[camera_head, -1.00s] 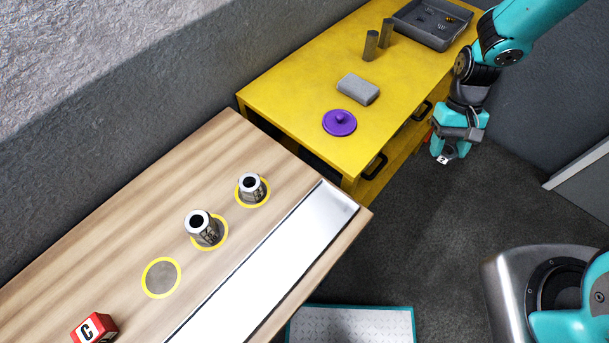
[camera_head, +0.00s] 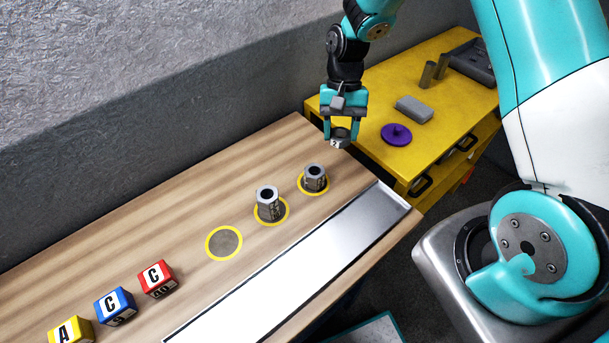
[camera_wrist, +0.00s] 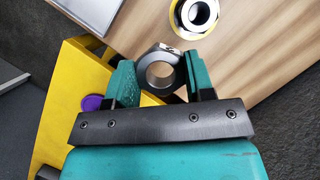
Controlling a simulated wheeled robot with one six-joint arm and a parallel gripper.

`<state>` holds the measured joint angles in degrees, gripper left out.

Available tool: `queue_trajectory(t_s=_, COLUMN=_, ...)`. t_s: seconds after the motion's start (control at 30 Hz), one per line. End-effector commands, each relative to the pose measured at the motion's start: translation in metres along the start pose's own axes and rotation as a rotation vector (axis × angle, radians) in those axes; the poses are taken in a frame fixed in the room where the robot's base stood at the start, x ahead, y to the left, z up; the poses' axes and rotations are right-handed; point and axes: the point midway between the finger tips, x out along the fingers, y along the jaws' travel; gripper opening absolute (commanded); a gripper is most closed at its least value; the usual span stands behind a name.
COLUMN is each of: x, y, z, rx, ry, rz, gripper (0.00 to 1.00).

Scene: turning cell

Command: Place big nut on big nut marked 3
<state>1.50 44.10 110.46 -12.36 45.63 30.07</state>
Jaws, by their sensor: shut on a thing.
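My gripper (camera_head: 341,128) is shut on a big grey metal nut (camera_head: 340,137), held in the air above the far right end of the wooden table. In the wrist view the nut (camera_wrist: 160,71) sits between the two teal fingers, its hole facing the camera. Two grey nut stacks or tall nuts stand on the table in yellow rings: one nearer the gripper (camera_head: 314,177) and one in the middle (camera_head: 269,205). A third yellow ring (camera_head: 224,243) is empty. I cannot read which one is marked 3.
Red (camera_head: 158,279), blue (camera_head: 115,306) and yellow (camera_head: 71,332) lettered cubes stand at the table's near left. A metal strip (camera_head: 290,265) runs along the table's front edge. A yellow cabinet (camera_head: 375,85) holds a purple lidlike disc (camera_head: 396,134), a grey block (camera_head: 413,109) and metal cylinders.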

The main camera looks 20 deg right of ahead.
Motion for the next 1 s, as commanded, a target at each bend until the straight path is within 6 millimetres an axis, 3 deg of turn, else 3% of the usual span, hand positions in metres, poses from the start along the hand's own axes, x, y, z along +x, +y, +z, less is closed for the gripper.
queue_trajectory(t_s=0.1, x=-0.037, y=-0.021, z=0.018, rx=0.226, ry=0.009, rz=-0.102, gripper=0.19)
queue_trajectory(t_s=0.3, x=-0.09, y=-0.043, z=0.061, rx=0.555, ry=0.007, rz=-0.239, gripper=0.19)
queue_trajectory(t_s=0.53, x=-0.116, y=-0.051, z=0.092, rx=0.746, ry=0.003, rz=-0.311, gripper=0.19)
queue_trajectory(t_s=0.67, x=-0.103, y=-0.051, z=0.09, rx=0.772, ry=-0.004, rz=-0.315, gripper=0.19)
queue_trajectory(t_s=1.0, x=-0.017, y=-0.051, z=0.054, rx=0.773, ry=-0.005, rz=-0.312, gripper=0.19)
